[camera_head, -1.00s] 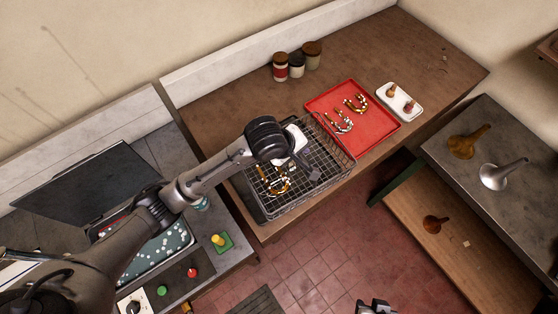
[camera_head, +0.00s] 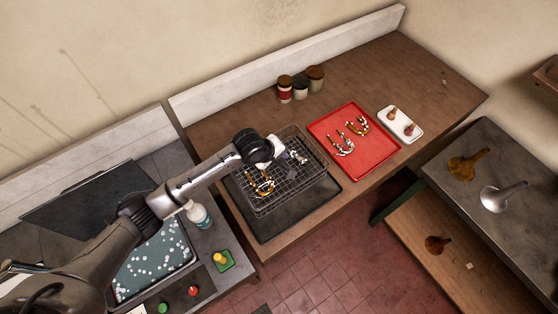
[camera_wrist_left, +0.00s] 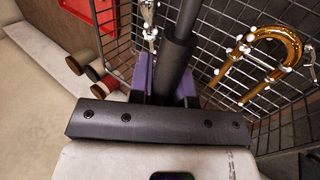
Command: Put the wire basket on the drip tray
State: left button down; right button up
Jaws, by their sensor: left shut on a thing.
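The wire basket (camera_head: 312,178) is a dark mesh box holding a brass U-shaped tube (camera_head: 262,185) with silvery fittings and a smaller silvery part (camera_head: 297,157). My left gripper (camera_head: 288,172) reaches in over the basket and is shut on its dark upright handle, which also shows in the left wrist view (camera_wrist_left: 180,50) between purple finger pads. The drip tray (camera_head: 300,222) is dark and flat. The basket overlaps its back part, leaving its front and right strips bare. I cannot tell whether the basket touches the tray. My right gripper is not in view.
A red tray (camera_head: 375,152) with brass crooks lies close to the basket's right. A white dish (camera_head: 400,124) is beyond it. Several lidded jars (camera_head: 300,84) stand behind. A spray bottle (camera_head: 197,214) and a bead-filled tray (camera_head: 155,262) are at left.

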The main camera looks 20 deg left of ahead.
aim_at(279, 171)
pick_arm(q)
notch_tip(279, 171, down, 3)
jog(key=shift+a+f+p, duration=0.1)
jog(key=shift+f+p, duration=0.1)
jog(key=shift+p, duration=0.15)
jog(key=shift+f, duration=0.4)
jog(key=c, duration=1.1)
grip_release()
jog(key=shift+f, duration=0.1)
jog(key=shift+o, duration=0.2)
